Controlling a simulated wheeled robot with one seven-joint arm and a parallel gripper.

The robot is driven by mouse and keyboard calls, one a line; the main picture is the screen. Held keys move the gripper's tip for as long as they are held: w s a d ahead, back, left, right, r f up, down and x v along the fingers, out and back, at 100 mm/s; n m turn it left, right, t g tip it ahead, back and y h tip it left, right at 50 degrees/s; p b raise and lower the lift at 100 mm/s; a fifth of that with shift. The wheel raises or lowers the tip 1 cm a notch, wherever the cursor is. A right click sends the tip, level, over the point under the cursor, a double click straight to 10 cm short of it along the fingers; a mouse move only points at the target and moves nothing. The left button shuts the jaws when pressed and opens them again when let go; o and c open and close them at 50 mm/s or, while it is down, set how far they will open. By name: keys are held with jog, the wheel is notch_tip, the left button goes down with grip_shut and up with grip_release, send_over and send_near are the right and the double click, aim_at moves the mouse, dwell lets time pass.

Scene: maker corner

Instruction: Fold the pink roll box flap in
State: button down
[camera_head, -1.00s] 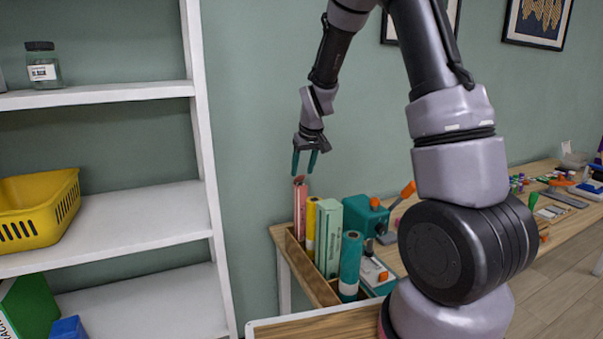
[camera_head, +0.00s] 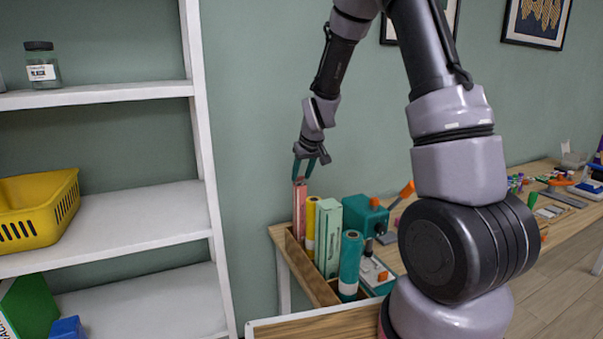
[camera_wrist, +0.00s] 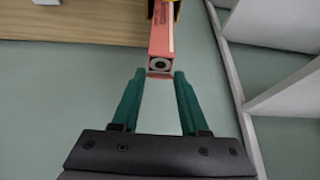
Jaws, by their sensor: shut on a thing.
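The pink roll box (camera_head: 299,212) stands upright at the left end of the wooden holder, and its top end with a dark round roll core shows in the wrist view (camera_wrist: 161,45). The flap (camera_wrist: 160,75) is a short pink strip at the near edge of that end. My gripper (camera_head: 302,179) is at the top of the box, with its two teal fingers on either side of the flap, shut on it. The fingers also show in the wrist view (camera_wrist: 160,74). Finger contact is too small to see clearly.
A yellow roll (camera_head: 310,228), a mint green box (camera_head: 328,235) and a teal roll (camera_head: 350,262) stand close to the right of the pink box in the wooden holder (camera_head: 306,271). A white shelf (camera_head: 130,218) stands at the left.

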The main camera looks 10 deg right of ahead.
jog(key=shift+s+d+f+t, duration=0.2)
jog(key=shift+s+f+t, duration=0.35)
jog(key=shift+t, duration=0.55)
jog(key=shift+a+f+t, duration=0.1)
jog(key=shift+t, duration=0.4)
jog(key=c, duration=0.7)
grip_release()
jog(key=v, duration=1.1)
jog(key=shift+d+f, duration=0.1)
jog(key=shift+d, duration=0.15)
